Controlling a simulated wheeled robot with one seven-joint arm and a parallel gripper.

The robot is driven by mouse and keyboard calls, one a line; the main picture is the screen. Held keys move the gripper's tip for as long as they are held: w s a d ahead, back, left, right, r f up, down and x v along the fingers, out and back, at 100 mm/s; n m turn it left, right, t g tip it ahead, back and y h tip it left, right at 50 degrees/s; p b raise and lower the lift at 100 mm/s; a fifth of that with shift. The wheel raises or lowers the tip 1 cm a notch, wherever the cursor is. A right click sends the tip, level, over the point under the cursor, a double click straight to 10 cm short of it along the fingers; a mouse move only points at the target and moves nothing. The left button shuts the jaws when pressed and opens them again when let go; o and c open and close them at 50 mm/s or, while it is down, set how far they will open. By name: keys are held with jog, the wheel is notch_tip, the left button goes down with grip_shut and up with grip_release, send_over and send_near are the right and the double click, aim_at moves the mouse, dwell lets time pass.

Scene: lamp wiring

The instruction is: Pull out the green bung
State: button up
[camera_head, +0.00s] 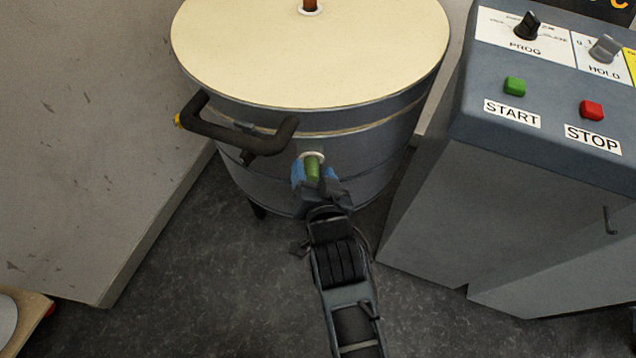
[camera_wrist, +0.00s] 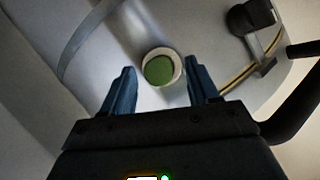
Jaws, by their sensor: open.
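The green bung (camera_head: 313,168) sits in a pale ring on the front side of a round grey drum (camera_head: 368,140). In the wrist view the bung (camera_wrist: 159,70) shows end-on as a green disc inside its white ring, a little beyond the fingertips and between their lines. My gripper (camera_head: 314,176) has its blue fingers on either side of the bung in the head view. In the wrist view my gripper (camera_wrist: 158,78) is open, with a gap between each finger and the bung. Whether the fingers reach alongside the bung is hard to tell.
A black bar handle (camera_head: 240,137) juts from the drum left of the bung; it also shows at right in the wrist view (camera_wrist: 298,105). A cream lid (camera_head: 310,55) tops the drum. A grey control cabinet (camera_head: 430,190) stands close on the right, a pale block (camera_head: 90,150) on the left.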

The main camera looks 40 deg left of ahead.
jog(key=shift+w+a+f, duration=0.1)
jog(key=shift+w+a, duration=0.15)
jog(key=shift+c, duration=0.2)
grip_shut()
dwell(0.6)
jog(key=shift+s+d+p, duration=0.3)
jog(key=shift+s+d, duration=0.1)
jog(key=shift+s, duration=0.15)
dwell(0.6)
jog(key=s+d+p, duration=0.3)
jog(key=s+d, duration=0.2)
jog(key=s, duration=0.2)
jog(key=shift+s+d+p, duration=0.35)
jog(key=shift+s, duration=0.05)
dwell(1.2)
